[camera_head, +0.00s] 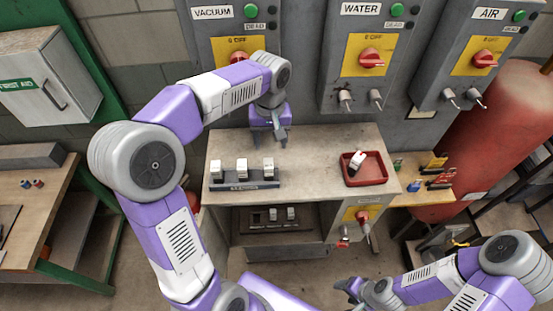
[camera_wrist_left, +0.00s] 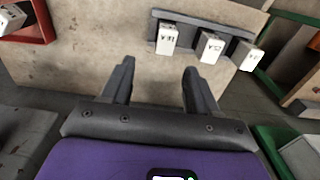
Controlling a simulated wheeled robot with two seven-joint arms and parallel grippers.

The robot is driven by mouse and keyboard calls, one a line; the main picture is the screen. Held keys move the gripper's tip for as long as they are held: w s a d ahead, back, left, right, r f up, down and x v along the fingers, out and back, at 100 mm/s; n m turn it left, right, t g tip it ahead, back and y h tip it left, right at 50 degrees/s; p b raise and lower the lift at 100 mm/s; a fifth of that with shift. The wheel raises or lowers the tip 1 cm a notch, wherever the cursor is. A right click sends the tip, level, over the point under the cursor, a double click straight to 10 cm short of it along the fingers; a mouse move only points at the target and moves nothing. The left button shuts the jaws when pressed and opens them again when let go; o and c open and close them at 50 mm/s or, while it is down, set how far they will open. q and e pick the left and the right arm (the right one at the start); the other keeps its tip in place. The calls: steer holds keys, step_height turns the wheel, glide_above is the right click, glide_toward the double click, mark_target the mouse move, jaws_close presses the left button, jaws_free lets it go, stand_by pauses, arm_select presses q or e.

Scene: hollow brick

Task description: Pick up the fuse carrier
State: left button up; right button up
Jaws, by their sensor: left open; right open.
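Several white fuse carriers stand in a dark rack (camera_head: 250,184) at the front left of the bench top, the middle one (camera_head: 242,168) among them. They also show in the left wrist view, such as the one with a dark label (camera_wrist_left: 168,39). Another white fuse carrier (camera_head: 357,160) lies tilted in a red tray (camera_head: 378,181) to the right. My left gripper (camera_head: 277,138) is open and empty near the back of the bench, behind the rack and left of the tray. My right gripper (camera_head: 352,288) is open at the lower edge, away from the bench.
The bench top (camera_head: 310,155) is clear between rack and tray. Grey panels marked VACUUM, WATER (camera_head: 362,10) and AIR stand behind it. Below the top, a shelf holds a dark rack (camera_head: 270,225) with white blocks. A red tank (camera_head: 500,120) stands at right.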

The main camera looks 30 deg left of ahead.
mark_target(269, 163)
arm_select(q)
steer(key=s+f, duration=0.2)
steer(key=shift+s+f, duration=0.35)
steer(key=shift+w+f, duration=0.8)
steer(key=shift+f, duration=0.3)
steer(key=shift+w+f, duration=0.1)
steer(key=shift+f, duration=0.2)
steer(key=f, duration=0.4)
steer(key=shift+s+a+f, duration=0.1)
steer(key=shift+s, duration=0.1)
steer(key=shift+w+f, duration=0.15)
steer(key=shift+f, duration=0.1)
steer(key=shift+s+r, duration=0.1)
steer(key=shift+s, duration=0.1)
steer(key=shift+c, duration=0.7)
steer(key=shift+w, duration=0.1)
steer(key=c, duration=1)
